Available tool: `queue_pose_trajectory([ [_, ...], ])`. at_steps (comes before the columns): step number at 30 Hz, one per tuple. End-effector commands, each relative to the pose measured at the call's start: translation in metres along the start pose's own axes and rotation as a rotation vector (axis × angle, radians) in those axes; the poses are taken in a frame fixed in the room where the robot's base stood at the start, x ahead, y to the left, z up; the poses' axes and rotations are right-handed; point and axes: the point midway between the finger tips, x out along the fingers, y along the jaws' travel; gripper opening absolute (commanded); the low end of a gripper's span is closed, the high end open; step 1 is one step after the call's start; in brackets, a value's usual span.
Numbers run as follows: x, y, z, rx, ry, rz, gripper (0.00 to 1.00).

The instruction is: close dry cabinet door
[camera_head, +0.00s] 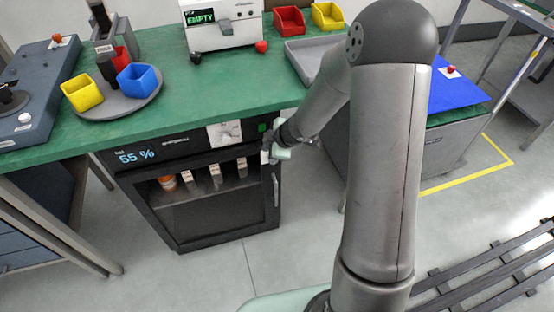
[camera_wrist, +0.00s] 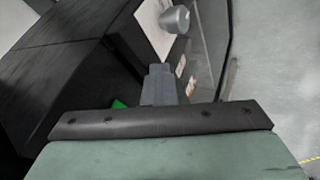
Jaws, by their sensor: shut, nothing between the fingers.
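The dry cabinet (camera_head: 178,138) stands under the green bench, with a "55 %" display and a dial on its upper panel. Its dark-framed door (camera_head: 222,236) has a window and a vertical handle (camera_head: 276,188) at the right. The door looks shut or nearly shut; I cannot tell whether a small gap remains. My gripper (camera_head: 266,154) is at the door's upper right corner, shut and empty. In the wrist view, my gripper's fingers (camera_wrist: 160,82) point at the cabinet front, below the silver dial (camera_wrist: 175,19). I cannot tell whether they touch the door.
Several items, including an orange-capped one (camera_head: 167,183), stand inside the cabinet. The green bench top (camera_head: 225,85) is just above my gripper and holds bins, a round tray (camera_head: 118,107) and a white "EMPTY" device (camera_head: 226,28). The floor before the cabinet is clear.

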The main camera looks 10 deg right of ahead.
Motion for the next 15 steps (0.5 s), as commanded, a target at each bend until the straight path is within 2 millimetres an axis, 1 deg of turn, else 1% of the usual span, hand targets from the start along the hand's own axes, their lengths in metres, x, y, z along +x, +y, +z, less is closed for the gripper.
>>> queue_pose_trajectory([
  [1,0.002,0.011,0.001,0.005,-0.001,0.021,0.00],
  [8,0.001,0.008,0.002,0.007,-0.002,0.022,0.00],
  [11,-0.004,-0.001,0.003,0.005,-0.002,0.020,0.00],
  [14,-0.012,-0.018,0.004,0.003,-0.001,0.017,0.00],
  [15,-0.017,-0.026,0.005,0.001,0.001,0.013,0.00],
])
